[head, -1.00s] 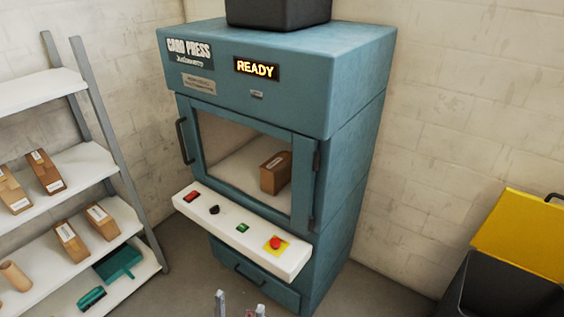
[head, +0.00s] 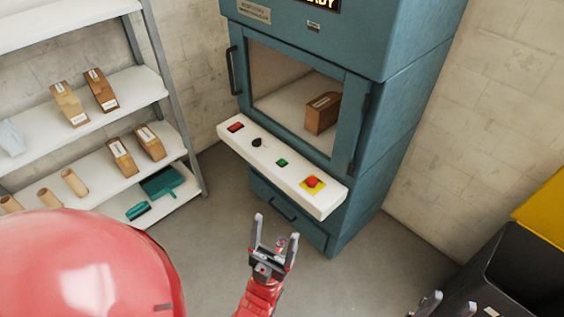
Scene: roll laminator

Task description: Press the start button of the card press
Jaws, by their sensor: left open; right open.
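The blue-green card press (head: 405,110) stands against the wall behind a closed framed glass door, with a brown box (head: 322,113) inside. Its white control panel (head: 300,184) juts out below the door. On it, left to right, are a red rectangular button (head: 235,127), a black knob (head: 256,142), a green button (head: 281,162) and a red mushroom button (head: 312,181) on a yellow square. Their labels are unreadable. My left gripper (head: 276,227) is open and empty, in front of and below the panel, apart from it. My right gripper (head: 453,302) is open at the bottom edge, partly cut off.
A shelf rack (head: 160,98) with brown packages, rolls and a teal dustpan (head: 162,183) stands at left. A dark bin (head: 520,280) with a yellow lid (head: 545,215) stands at right. Grey floor (head: 215,225) is clear before the press.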

